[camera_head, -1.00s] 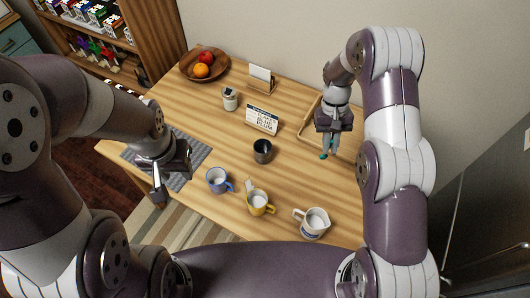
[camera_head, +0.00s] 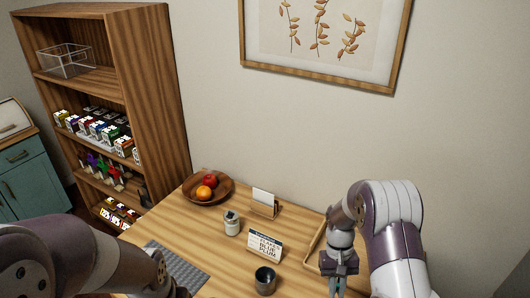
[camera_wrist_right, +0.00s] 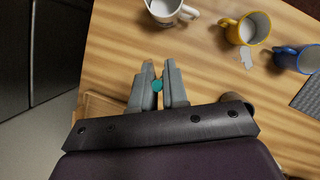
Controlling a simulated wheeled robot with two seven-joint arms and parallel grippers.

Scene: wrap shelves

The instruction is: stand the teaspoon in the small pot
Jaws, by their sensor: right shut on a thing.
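My right gripper (camera_head: 334,287) is over the right side of the table, pointing down. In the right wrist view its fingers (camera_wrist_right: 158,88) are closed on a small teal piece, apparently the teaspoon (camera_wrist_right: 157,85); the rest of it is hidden. The small pot, apparently the dark grey cup (camera_head: 265,282), stands upright at the lower middle of the head view, left of my right gripper. In the right wrist view the pot (camera_wrist_right: 236,97) is partly hidden behind the gripper body. My left gripper (camera_head: 181,293) is at the bottom edge, its fingers cut off.
A lettered card (camera_head: 264,247), a white jar (camera_head: 231,224), a card holder (camera_head: 264,204) and a fruit bowl (camera_head: 208,190) stand behind the pot. A white mug (camera_wrist_right: 167,10), yellow mug (camera_wrist_right: 246,29) and blue mug (camera_wrist_right: 298,58) show in the wrist view. A grey mat (camera_head: 178,265) lies left.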

